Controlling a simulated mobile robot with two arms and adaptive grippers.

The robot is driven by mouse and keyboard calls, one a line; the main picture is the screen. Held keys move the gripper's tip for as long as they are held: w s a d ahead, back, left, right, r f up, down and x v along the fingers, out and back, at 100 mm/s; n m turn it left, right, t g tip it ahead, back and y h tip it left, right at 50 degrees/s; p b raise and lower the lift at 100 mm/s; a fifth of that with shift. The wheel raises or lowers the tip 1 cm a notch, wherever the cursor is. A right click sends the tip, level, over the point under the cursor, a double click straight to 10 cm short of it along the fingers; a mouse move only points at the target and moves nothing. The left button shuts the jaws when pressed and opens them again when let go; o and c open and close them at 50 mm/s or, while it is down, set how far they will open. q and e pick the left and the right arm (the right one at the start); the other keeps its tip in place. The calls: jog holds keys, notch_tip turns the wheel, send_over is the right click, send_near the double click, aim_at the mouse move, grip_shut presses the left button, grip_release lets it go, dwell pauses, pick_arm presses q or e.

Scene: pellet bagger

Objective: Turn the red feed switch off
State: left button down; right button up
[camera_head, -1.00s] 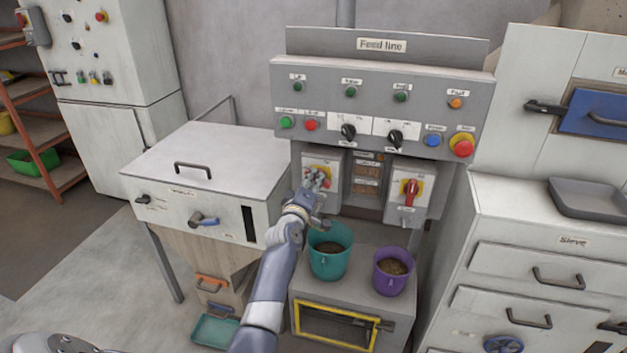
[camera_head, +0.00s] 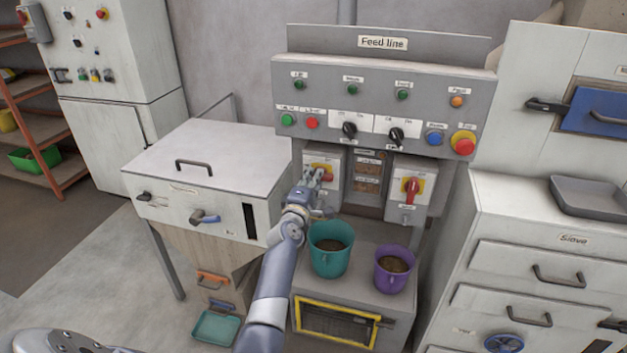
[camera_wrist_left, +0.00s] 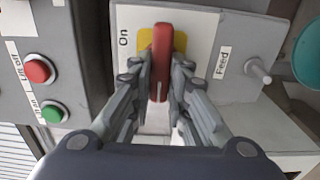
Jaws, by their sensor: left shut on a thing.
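The red feed switch (camera_head: 319,166) is a red handle on a yellow plate, on the left grey switch box under the Feed line panel. In the left wrist view the red handle (camera_wrist_left: 162,50) lies between my fingers, across the direction from the "On" label to the "Feed" label, so it lies level on the box. My left gripper (camera_head: 312,179) is shut on the handle, and its fingers (camera_wrist_left: 160,82) press on both sides. They hide part of the switch in the head view. My right gripper is out of view.
A second red switch (camera_head: 411,188) with an upright handle sits to the right. A teal bucket (camera_head: 330,262) and a purple bucket (camera_head: 394,280) stand below, close to my left forearm. A white-lidded hopper (camera_head: 205,160) is at the left.

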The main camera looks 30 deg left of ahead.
pick_arm(q)
jog(key=c, duration=1.5)
grip_release()
jog(key=v, duration=1.2)
